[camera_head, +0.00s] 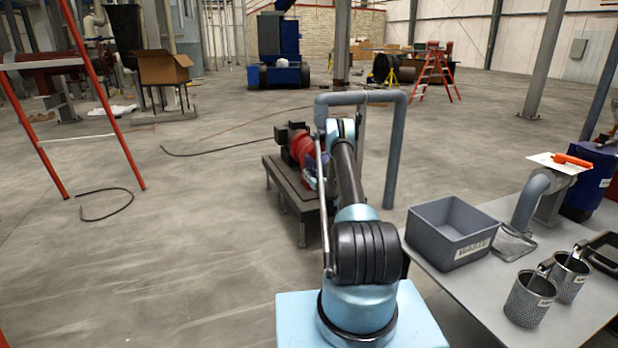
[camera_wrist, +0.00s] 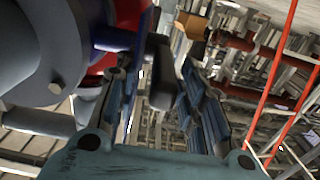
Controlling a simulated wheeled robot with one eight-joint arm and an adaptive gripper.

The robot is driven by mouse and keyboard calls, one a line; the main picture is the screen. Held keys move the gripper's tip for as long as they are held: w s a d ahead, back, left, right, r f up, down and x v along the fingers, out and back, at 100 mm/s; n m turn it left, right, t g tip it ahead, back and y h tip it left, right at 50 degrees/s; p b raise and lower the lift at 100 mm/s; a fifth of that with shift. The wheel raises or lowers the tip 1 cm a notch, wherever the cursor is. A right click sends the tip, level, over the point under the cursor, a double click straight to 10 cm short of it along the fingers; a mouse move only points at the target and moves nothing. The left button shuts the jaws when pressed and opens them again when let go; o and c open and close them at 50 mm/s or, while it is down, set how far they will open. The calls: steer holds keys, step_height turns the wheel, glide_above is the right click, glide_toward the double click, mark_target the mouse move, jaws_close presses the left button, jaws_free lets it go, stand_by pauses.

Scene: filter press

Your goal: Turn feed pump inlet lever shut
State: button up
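The feed pump (camera_head: 300,147) is red with a dark motor and stands on a low grey bench, partly hidden behind my arm. In the wrist view, its grey round pipework (camera_wrist: 45,50) fills the left side, with a blue part (camera_wrist: 112,36) and a red part (camera_wrist: 128,12) beside it. A dark, rounded bar (camera_wrist: 160,72), seemingly the inlet lever's grip, stands between my fingers. My gripper (camera_wrist: 157,98) is open, one finger on each side of the bar, with gaps showing. I cannot tell whether a finger touches it. The head view mostly hides the gripper and lever.
A grey pipe arch (camera_head: 395,150) rises just right of the pump bench (camera_head: 280,180). A table (camera_head: 470,290) at right holds a grey bin (camera_head: 448,232), perforated baskets (camera_head: 530,300) and a pipe elbow. A red frame (camera_head: 105,100) stands at left. Open floor lies left of the bench.

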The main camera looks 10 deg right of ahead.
steer(key=shift+w, duration=0.1)
steer(key=shift+a, duration=0.1)
jaws_close()
